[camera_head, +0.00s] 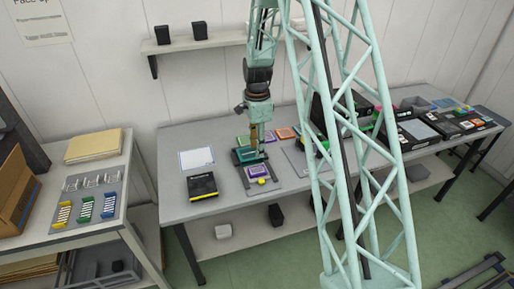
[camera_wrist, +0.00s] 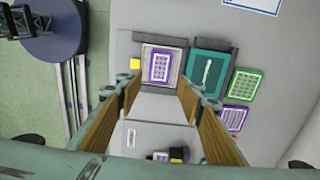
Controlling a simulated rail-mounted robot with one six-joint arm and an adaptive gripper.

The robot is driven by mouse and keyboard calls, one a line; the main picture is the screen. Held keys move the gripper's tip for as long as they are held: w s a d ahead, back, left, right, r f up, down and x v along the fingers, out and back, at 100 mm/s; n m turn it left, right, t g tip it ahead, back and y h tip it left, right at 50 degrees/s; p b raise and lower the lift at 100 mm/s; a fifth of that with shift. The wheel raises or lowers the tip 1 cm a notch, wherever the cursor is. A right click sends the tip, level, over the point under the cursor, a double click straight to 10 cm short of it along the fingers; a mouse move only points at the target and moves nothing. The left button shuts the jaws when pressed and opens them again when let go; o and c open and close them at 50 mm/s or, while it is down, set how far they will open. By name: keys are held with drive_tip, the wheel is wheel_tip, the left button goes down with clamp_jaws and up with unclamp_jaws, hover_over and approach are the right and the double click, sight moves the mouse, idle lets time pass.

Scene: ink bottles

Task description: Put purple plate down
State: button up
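A purple plate (camera_head: 258,170) with a white label lies flat in a grey frame near the front of the table. In the wrist view this purple plate (camera_wrist: 161,66) appears beyond my fingertips, inside the frame. My gripper (camera_head: 257,150) points down just behind it; in the wrist view my gripper's two wood-coloured fingers (camera_wrist: 162,92) stand apart with nothing between them. The gripper appears open, clear of the plate. A second purple plate (camera_wrist: 232,118) lies further back on the table, beside a green plate (camera_wrist: 246,84).
A teal holder (camera_wrist: 208,72) with a white mark sits directly behind the framed plate. A small yellow piece (camera_head: 261,181) is at the frame's front. A black-and-yellow box (camera_head: 202,186) stands to the left. An orange plate (camera_head: 285,133) lies behind. My lattice column blocks part of the table.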

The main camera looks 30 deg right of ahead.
drive_tip(key=shift+r, duration=0.1)
drive_tip(key=s+a+r+n+t, duration=0.1)
drive_tip(key=s+a+r+n, duration=0.3)
drive_tip(key=r, duration=0.5)
drive_tip(key=s+a+r+n, duration=0.2)
drive_tip(key=s+a+r, duration=0.2)
drive_tip(key=s+r, duration=0.45)
drive_tip(key=s+a+r+n+t, duration=0.1)
drive_tip(key=s+a+r+n, duration=0.3)
drive_tip(key=r, duration=0.7)
drive_tip(key=s+a+r+n, duration=0.3)
drive_tip(key=s, duration=0.6)
drive_tip(key=s+a+r+n+t, duration=0.1)
drive_tip(key=s+a+r+n, duration=0.1)
drive_tip(key=s, duration=0.8)
drive_tip(key=s+a+r+n+t, duration=0.1)
drive_tip(key=s+a+r+n, duration=0.2)
drive_tip(key=s, duration=0.7)
drive_tip(key=shift+s+a+r+n, duration=0.15)
drive_tip(key=shift+a+r+n, duration=0.25)
drive_tip(key=shift+n, duration=0.7)
